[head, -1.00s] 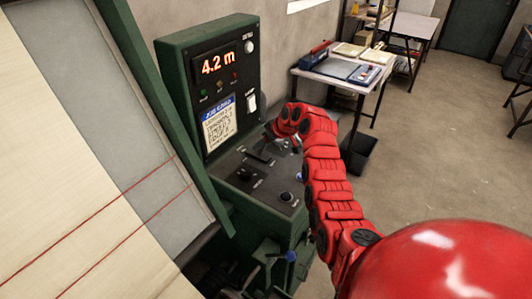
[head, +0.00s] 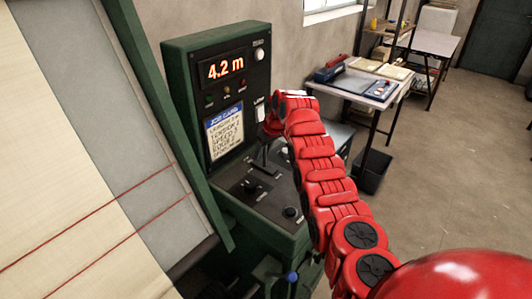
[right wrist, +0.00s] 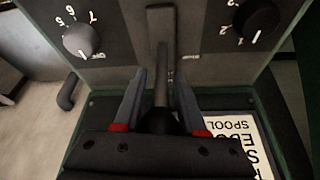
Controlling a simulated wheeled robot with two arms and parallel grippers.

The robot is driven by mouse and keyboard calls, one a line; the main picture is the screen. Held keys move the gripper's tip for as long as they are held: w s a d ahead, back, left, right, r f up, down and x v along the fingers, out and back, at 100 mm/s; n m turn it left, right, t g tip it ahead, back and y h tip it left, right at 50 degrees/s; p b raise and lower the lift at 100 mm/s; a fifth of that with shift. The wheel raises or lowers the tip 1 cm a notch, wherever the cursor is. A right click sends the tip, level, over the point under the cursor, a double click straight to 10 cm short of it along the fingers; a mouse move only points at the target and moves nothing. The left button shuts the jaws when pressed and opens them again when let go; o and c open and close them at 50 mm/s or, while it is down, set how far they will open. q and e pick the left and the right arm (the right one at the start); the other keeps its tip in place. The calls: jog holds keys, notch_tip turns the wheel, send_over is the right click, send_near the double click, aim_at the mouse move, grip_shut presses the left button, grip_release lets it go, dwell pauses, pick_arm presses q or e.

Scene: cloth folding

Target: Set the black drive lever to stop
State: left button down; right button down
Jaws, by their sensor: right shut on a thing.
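The black drive lever (head: 264,159) rises from a slotted plate on the green machine's console, and its upper end is hidden by my right gripper in the head view. In the right wrist view the lever's dark shaft (right wrist: 163,55) runs down to a round black knob between the fingers. My right gripper (right wrist: 158,105) is shut on the lever, one finger at each side. In the head view the right gripper (head: 267,131) is small and partly hidden by my red arm. The lever's position labels are too small to read. My left gripper is out of view.
The upright panel has a red display (head: 226,70) reading 4.2 m and a job card (head: 225,130). Fabric with red lines (head: 90,230) lies at left. A side table (head: 345,85) stands behind.

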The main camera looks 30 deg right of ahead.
jog(key=shift+w+g, duration=0.15)
jog(key=shift+g, duration=0.15)
dwell(0.5)
jog(key=c, duration=0.6)
grip_release()
jog(key=shift+o, duration=0.2)
